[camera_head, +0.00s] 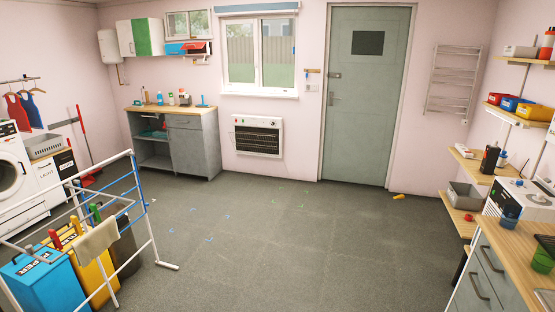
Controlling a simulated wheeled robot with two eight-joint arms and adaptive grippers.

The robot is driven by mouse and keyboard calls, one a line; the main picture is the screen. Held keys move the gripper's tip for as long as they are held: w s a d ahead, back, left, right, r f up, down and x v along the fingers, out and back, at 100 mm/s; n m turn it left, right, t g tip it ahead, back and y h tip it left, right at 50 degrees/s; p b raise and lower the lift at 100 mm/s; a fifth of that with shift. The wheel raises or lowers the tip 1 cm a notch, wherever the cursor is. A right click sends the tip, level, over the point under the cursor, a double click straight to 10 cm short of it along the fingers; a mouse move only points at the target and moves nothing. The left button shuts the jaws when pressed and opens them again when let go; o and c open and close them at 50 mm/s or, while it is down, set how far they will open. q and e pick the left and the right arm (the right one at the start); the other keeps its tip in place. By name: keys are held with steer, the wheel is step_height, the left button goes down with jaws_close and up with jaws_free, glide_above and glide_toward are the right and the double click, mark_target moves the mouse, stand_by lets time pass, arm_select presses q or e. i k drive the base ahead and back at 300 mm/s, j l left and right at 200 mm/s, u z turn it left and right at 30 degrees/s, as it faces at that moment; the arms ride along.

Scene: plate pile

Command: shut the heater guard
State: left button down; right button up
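A white wall heater (258,136) is mounted low on the far wall, below the window and left of the grey-green door. Its front shows a dark grille with horizontal bars. I cannot tell at this distance whether a separate guard stands open or lies flat against it. Neither of my grippers shows in the head view.
A drying rack (150,225) with a cloth stands at the left front, around coloured bins (45,280). A grey cabinet (195,150) is left of the heater. A worktop (510,260) and shelves line the right. The middle floor (290,240) is mostly clear, with small scattered pieces.

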mark_target(258, 137)
steer(key=i, duration=5)
steer(key=i+z, duration=0.1)
steer(key=i, duration=0.45)
steer(key=i+j+z, duration=0.15)
steer(key=i, duration=0.45)
steer(key=i+j+z, duration=0.1)
steer(key=i, duration=0.45)
